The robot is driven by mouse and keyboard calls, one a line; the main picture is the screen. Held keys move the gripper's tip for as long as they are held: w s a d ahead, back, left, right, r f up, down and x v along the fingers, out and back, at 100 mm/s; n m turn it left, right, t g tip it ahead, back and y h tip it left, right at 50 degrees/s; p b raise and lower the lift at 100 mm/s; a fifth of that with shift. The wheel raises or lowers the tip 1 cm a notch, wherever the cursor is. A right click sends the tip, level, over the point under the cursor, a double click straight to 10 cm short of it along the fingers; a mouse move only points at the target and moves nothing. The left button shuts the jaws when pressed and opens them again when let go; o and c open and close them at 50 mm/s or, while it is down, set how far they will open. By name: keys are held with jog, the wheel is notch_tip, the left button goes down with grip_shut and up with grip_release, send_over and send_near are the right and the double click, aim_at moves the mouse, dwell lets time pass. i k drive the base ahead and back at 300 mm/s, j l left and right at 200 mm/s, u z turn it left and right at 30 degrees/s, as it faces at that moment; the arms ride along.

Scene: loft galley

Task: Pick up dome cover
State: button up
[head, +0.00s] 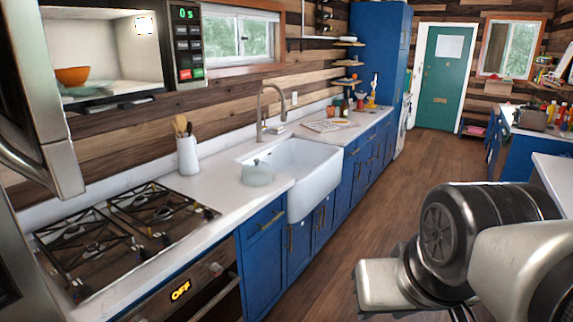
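The dome cover (257,172) looks like a clear, pale glass dome with a small knob on top. It stands upright on the white counter (222,188), just left of the sink and near the counter's front edge. My arm shows at the lower right, well apart from the dome cover. My gripper's fingers are not in view.
A gas stove (125,228) is left of the dome cover. A white sink (315,180) with a tall faucet (262,112) is to its right. A utensil crock (187,155) stands behind left. An open microwave (110,50) hangs above. The wooden floor (350,222) in front is clear.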

aim_at(257, 173)
jog(key=i+l+z, duration=0.15)
jog(key=i+z, duration=0.15)
jog(key=i, duration=0.4)
jog(key=i+z, duration=0.25)
jog(key=i, duration=0.5)
jog(key=i+u, duration=0.3)
jog(key=u, duration=0.15)
jog(key=i+u, duration=0.45)
jog(key=i+l+u, duration=0.2)
jog(key=u, duration=0.25)
jog(key=i+l+u, duration=0.15)
jog(key=i+u, duration=0.2)
jog(key=i+l+u, duration=0.15)
jog(key=u, duration=0.25)
jog(key=i+l+u, duration=0.35)
jog(key=k+j, duration=0.05)
jog(key=k, duration=0.05)
